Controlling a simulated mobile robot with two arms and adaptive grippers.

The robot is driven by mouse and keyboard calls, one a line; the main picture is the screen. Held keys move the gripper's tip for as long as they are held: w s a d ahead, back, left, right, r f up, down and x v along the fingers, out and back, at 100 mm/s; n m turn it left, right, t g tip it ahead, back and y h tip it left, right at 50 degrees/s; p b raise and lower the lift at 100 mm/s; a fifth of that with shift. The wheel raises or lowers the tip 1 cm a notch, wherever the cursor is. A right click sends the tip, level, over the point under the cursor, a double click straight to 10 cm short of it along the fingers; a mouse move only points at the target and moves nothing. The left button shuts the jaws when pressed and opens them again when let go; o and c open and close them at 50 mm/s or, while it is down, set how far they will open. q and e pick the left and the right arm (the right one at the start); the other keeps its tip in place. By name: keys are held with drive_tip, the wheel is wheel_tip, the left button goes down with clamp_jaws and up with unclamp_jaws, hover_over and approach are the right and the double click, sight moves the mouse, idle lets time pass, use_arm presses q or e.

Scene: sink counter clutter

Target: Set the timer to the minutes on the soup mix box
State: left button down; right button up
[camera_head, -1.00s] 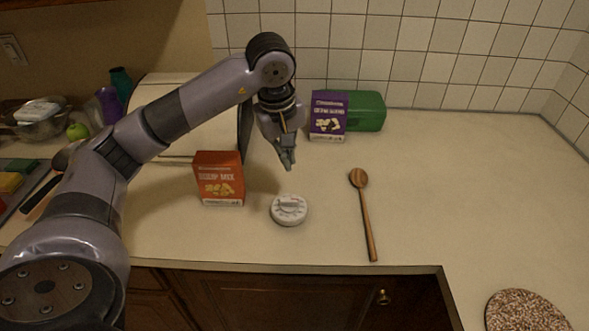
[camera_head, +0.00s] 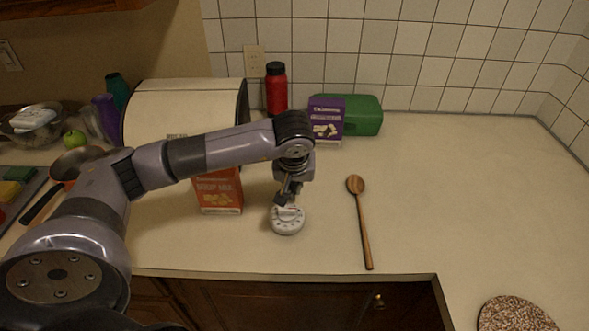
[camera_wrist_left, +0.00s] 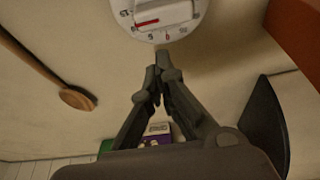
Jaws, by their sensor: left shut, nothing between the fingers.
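The white round timer (camera_head: 288,222) lies on the counter near its front edge. In the left wrist view the timer dial (camera_wrist_left: 168,14) shows numbers and a red mark, partly cut off by the top edge. My left gripper (camera_head: 290,203) is shut and empty, pointing down at the timer's far side; in the left wrist view its closed fingertips (camera_wrist_left: 160,68) are just beside the dial rim. I cannot tell if they touch it. The orange soup mix box (camera_head: 221,196) stands left of the timer, its upper part hidden by my arm. Its minutes are too small to read. My right gripper is out of view.
A wooden spoon (camera_head: 361,222) lies right of the timer. A purple box (camera_head: 325,117), a green container (camera_head: 363,115), a red bottle (camera_head: 276,90) and a bread bin (camera_head: 185,105) stand behind. The right counter is mostly clear, with a speckled round mat (camera_head: 515,316) at front right.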

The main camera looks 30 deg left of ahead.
sight(295, 205)
use_arm(q)
drive_tip(key=shift+s+d+r+p, duration=0.1)
drive_tip(key=shift+s+d+p, duration=0.15)
drive_tip(key=shift+s, duration=0.35)
drive_tip(key=shift+s+d+r+p, duration=0.1)
drive_tip(key=shift+s+d, duration=0.25)
drive_tip(key=shift+s, duration=0.2)
drive_tip(key=shift+f, duration=0.1)
drive_tip(key=shift+w, duration=0.1)
drive_tip(key=shift+s+d+f+b, duration=0.2)
drive_tip(key=shift+s+b, duration=0.15)
drive_tip(key=shift+b, duration=0.65)
drive_tip(key=shift+r+m, duration=0.1)
drive_tip(key=shift+m, duration=0.2)
drive_tip(key=shift+r, duration=0.1)
drive_tip(key=shift+a, duration=0.1)
